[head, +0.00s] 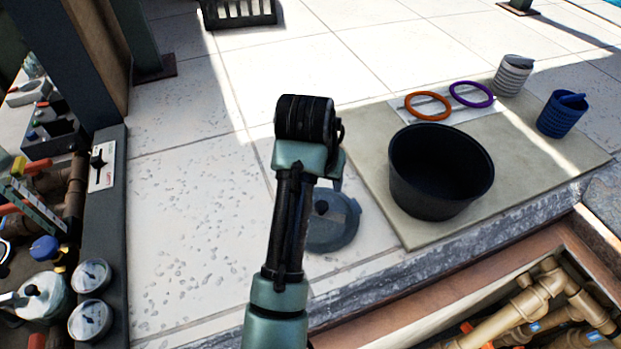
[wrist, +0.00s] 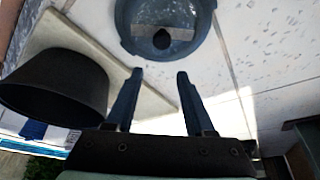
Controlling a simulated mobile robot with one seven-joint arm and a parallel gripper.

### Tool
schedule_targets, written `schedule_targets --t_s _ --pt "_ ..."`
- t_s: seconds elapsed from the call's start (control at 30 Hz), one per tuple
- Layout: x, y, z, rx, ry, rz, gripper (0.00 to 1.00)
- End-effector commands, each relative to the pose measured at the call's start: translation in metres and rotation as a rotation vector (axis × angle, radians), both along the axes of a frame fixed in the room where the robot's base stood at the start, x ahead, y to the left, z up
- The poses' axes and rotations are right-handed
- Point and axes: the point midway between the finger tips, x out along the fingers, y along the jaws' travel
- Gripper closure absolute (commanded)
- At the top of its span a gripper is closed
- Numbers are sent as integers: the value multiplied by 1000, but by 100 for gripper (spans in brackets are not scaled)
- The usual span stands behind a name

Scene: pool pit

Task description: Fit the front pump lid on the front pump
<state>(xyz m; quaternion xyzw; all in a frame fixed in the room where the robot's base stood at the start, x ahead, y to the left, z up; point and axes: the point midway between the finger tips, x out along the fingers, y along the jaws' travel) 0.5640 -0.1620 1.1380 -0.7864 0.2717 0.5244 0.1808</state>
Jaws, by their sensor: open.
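A round blue-grey lid with a dark knob on top lies on the pale tiles in the head view (head: 336,229), partly hidden behind my arm. It also shows at the top of the wrist view (wrist: 135,38). My gripper (wrist: 160,74) is open and empty, its two fingers pointing toward the lid. The knob lies beyond the fingertips, roughly in line with the gap between them. My fingers are hidden behind my own arm in the head view. I cannot make out which fitting is the front pump.
A black bucket (head: 440,175) stands on a beige mat (head: 395,222), right of the lid. Orange (head: 428,105) and purple (head: 471,94) rings and two cups lie behind it. An open pit with tan pipes (head: 520,300) is at lower right. Gauges (head: 90,318) and valves are at left.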

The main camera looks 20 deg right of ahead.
Motion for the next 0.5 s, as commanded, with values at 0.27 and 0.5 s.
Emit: schedule_targets --t_s 0.27,0.5 --pt "0 0 -27 -2 -3 1 46" --pt "0 0 -53 -1 -4 2 46"
